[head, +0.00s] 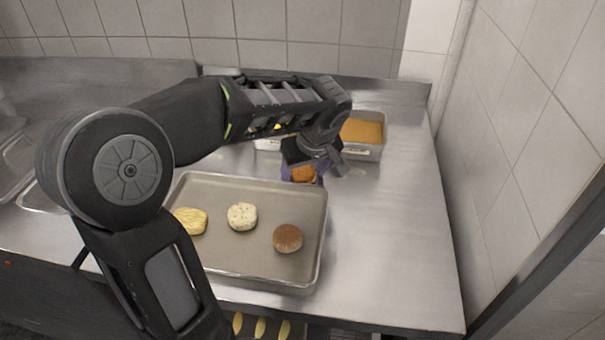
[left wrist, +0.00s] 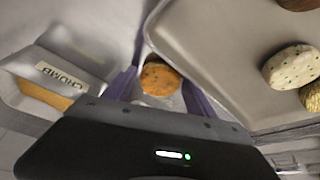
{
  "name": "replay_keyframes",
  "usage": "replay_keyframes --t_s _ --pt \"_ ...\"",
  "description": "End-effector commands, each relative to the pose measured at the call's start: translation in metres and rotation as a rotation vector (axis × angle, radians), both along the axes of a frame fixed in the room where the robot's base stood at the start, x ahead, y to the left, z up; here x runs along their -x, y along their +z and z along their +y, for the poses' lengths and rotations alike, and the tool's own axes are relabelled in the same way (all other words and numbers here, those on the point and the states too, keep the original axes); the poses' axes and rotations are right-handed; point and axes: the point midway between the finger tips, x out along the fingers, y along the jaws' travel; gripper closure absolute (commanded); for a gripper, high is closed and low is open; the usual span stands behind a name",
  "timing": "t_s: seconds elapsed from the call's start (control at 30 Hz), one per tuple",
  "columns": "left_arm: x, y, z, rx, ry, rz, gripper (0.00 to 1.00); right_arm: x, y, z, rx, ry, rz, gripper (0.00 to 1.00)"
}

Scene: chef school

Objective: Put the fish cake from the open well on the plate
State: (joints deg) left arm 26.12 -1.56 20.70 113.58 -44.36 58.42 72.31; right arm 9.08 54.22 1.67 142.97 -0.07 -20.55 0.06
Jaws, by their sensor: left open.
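My left gripper (head: 303,176) is open, just behind the back right corner of the metal tray. An orange-brown round cake (head: 303,173) is between its purple fingers. In the left wrist view the same cake (left wrist: 160,79) shows between the spread fingers (left wrist: 163,88), and I cannot tell if they touch it. Its underside is hidden, so I cannot tell if it rests on the counter. On the tray (head: 262,268) lie a yellow cake (head: 191,221), a white speckled cake (head: 242,216) and a brown cake (head: 287,239). I cannot make out a separate plate. My right gripper is out of view.
A metal well with orange crumb (head: 362,131) stands at the back, and its label shows in the left wrist view (left wrist: 62,77). Another well beside it is mostly behind my arm. The steel counter (head: 385,240) is clear right of the tray, up to a tiled wall (head: 535,110).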

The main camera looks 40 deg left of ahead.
Motion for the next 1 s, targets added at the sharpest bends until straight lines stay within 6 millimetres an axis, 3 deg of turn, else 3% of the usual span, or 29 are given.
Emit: replay_keyframes --t_s 0.47,1.0 --pt "0.0001 0.0006 -0.0001 0.0 0.0 0.0 0.35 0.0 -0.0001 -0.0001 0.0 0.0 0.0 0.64" --pt "0.0 0.0006 -0.0002 0.0 0.0 0.0 0.79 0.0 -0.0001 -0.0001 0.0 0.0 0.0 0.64"
